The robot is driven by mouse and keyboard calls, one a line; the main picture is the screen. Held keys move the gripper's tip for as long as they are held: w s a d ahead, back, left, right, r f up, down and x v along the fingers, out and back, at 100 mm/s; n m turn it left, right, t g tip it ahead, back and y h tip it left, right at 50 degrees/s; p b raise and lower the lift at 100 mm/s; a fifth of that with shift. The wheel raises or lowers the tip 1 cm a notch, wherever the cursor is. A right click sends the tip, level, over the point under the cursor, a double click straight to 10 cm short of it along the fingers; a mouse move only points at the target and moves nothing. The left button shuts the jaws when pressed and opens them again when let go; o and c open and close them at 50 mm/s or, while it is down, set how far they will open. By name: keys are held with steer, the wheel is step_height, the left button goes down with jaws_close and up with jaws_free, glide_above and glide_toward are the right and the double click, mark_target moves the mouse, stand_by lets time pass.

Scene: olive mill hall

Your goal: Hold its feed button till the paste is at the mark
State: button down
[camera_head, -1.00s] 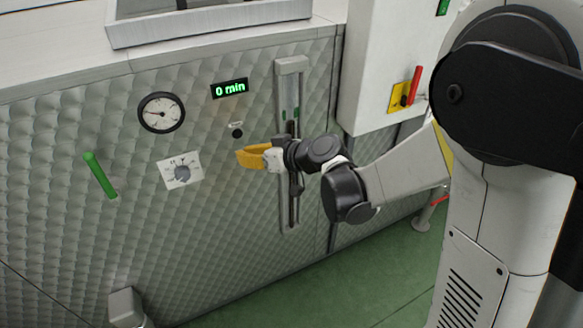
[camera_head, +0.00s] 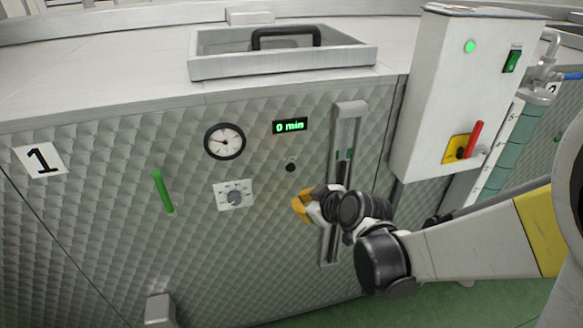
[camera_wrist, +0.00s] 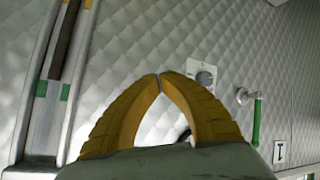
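My gripper (camera_head: 300,205) has yellow fingers and is in front of the quilted metal panel. In the wrist view its fingertips (camera_wrist: 160,77) meet with nothing between them. The small black round button (camera_head: 291,167) is just above the gripper in the head view, apart from it there; it is hidden in the wrist view. The sight glass (camera_head: 346,140) is a vertical slot right of the button, its lower part behind my gripper. In the wrist view, its dark brown column (camera_wrist: 66,40) ends slightly short of the green marks (camera_wrist: 41,88).
The panel also carries a round gauge (camera_head: 225,141), a display (camera_head: 290,125) reading 0 min, a dial (camera_head: 234,195) and a green lever (camera_head: 162,191). A white control box (camera_head: 445,90) with a red-handled switch (camera_head: 469,140) juts out at the right.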

mark_target(286, 175)
steer(key=shift+w, duration=0.1)
steer(key=shift+w+a, duration=0.4)
steer(key=shift+w, duration=1)
steer(key=shift+w+a, duration=0.45)
steer(key=shift+w, duration=0.9)
steer(key=shift+w+a, duration=0.4)
steer(key=shift+w, duration=1)
steer(key=shift+w, duration=0.1)
steer(key=shift+w+a, duration=0.1)
steer(key=shift+w, duration=0.2)
steer(key=shift+w+a, duration=0.1)
steer(key=shift+w, duration=0.25)
steer(key=shift+s+d+b, duration=0.25)
steer(key=shift+s+b, duration=0.05)
steer(key=shift+s, duration=0.45)
steer(key=shift+s+d, duration=0.25)
steer(key=shift+s, duration=0.55)
steer(key=shift+s+d, duration=0.2)
steer(key=shift+s, duration=0.6)
steer(key=shift+s+d, duration=0.25)
steer(key=shift+s, duration=0.55)
